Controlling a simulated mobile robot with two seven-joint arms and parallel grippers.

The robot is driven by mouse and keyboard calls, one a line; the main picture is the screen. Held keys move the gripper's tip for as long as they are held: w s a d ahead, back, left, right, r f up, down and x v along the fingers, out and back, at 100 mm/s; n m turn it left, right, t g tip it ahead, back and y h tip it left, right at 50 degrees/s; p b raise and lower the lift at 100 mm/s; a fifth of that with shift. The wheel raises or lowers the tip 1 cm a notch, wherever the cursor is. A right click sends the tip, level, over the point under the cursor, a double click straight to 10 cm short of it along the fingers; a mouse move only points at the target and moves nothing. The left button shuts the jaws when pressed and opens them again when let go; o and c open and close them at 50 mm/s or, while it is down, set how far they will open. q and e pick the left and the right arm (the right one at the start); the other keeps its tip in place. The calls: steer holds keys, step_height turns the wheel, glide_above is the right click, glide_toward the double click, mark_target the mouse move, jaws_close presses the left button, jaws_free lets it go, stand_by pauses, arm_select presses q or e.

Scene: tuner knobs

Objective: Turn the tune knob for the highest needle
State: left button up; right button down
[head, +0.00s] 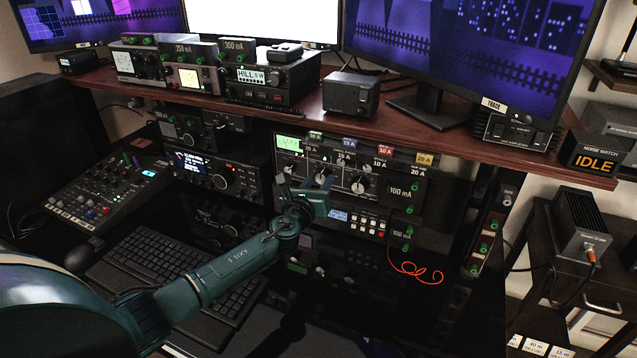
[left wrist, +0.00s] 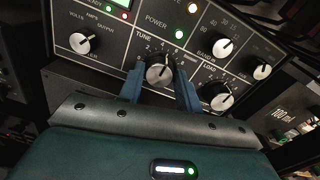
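The tune knob (left wrist: 159,73), a round black-and-silver knob under the word TUNE, sits on the front of a black amplifier (head: 335,165). My left gripper (head: 322,186) is in front of this panel in the head view and covers part of it. My right gripper is not in view.
The load knob (left wrist: 216,96) is close to the right of my fingers in the left wrist view. A volts/amps selector (left wrist: 82,44) is at the left. A wooden shelf (head: 440,135) with monitors overhangs the amplifier. A keyboard (head: 165,265) lies below my left arm.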

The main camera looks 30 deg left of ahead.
arm_select(q)
steer(key=c, duration=0.5)
steer(key=shift+r+m+p, duration=0.1)
steer(key=shift+m+p, duration=0.3)
steer(key=shift+m, duration=1.6)
steer(key=o, duration=1)
steer(key=s, duration=0.4)
steer(key=s+d, duration=0.1)
steer(key=s, duration=0.3)
steer(key=s+p, duration=0.1)
steer(key=s, duration=0.4)
steer(key=shift+s+d+f, duration=0.1)
steer(key=shift+d+f, duration=0.1)
